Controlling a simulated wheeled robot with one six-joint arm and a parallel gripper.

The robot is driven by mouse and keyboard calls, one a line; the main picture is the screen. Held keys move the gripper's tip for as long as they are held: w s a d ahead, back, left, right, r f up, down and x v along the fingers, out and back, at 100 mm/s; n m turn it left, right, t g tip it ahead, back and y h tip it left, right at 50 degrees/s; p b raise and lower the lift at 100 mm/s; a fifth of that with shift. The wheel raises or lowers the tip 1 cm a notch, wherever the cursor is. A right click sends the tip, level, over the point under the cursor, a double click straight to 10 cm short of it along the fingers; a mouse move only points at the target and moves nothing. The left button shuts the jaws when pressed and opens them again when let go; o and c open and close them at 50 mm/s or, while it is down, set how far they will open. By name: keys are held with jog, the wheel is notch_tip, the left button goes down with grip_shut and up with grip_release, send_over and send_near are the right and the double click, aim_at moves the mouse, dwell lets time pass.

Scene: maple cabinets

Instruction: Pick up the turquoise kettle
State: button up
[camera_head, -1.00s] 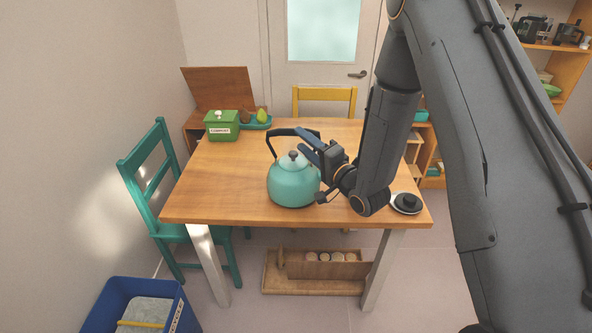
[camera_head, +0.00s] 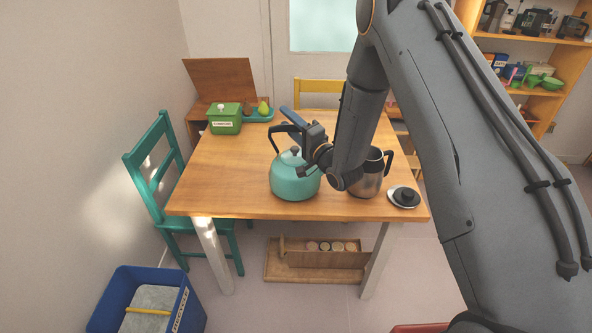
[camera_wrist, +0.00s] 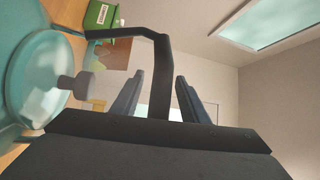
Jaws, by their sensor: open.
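The turquoise kettle (camera_head: 295,182) stands upright on the wooden table, near its front edge. Its dark arched handle (camera_head: 276,138) rises above the lid and is partly hidden by my gripper in the head view. My gripper (camera_head: 289,118) is open at the kettle's upper right, by the handle. In the wrist view the kettle's lid and body (camera_wrist: 40,80) fill the left side. There the dark handle (camera_wrist: 135,32) runs across and down toward the space between the two fingers of my gripper (camera_wrist: 157,95). I cannot tell whether they touch it.
A steel jug (camera_head: 368,178) stands right of the kettle, partly behind my arm. A black-topped round item (camera_head: 404,197) lies at the table's right corner. A green box (camera_head: 225,118) and a teal tray (camera_head: 259,117) with a pear are at the back left. The table's left part is clear.

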grip_shut()
dwell(1.4)
